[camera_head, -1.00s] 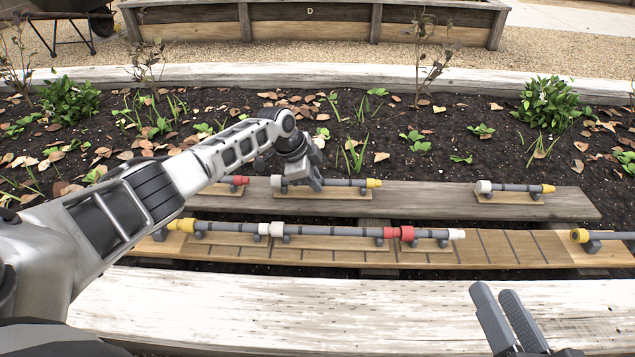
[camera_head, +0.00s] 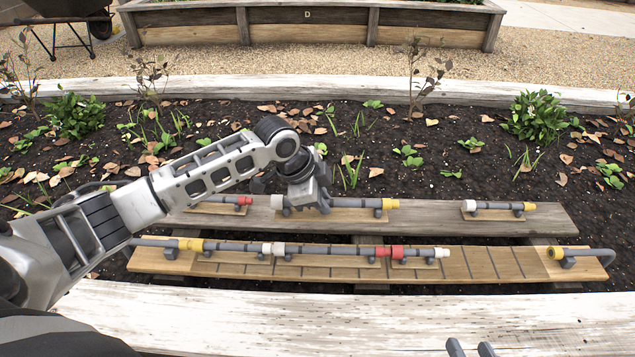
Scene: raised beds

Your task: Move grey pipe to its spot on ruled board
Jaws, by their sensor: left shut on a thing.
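My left gripper (camera_head: 318,196) reaches in from the left and is shut on a grey pipe (camera_head: 350,203) with a yellow fitting at its right end and a pale one at its left. The pipe is level, at or just above its holders on the rear plank; the gripper hides part of it. The ruled board (camera_head: 483,265), a wooden plank with dark cross lines, lies in front. A row of grey pipes (camera_head: 325,249) with yellow, white and red fittings runs along its left and middle. My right gripper (camera_head: 471,350) is open and empty at the bottom edge, only its fingertips showing.
The rear plank (camera_head: 550,220) also bears a short pipe with a red end (camera_head: 243,200) and one with a white left end (camera_head: 495,206). A bent grey pipe (camera_head: 592,252) with a yellow end sits at the ruled board's right end. A bare ruled stretch lies left of it.

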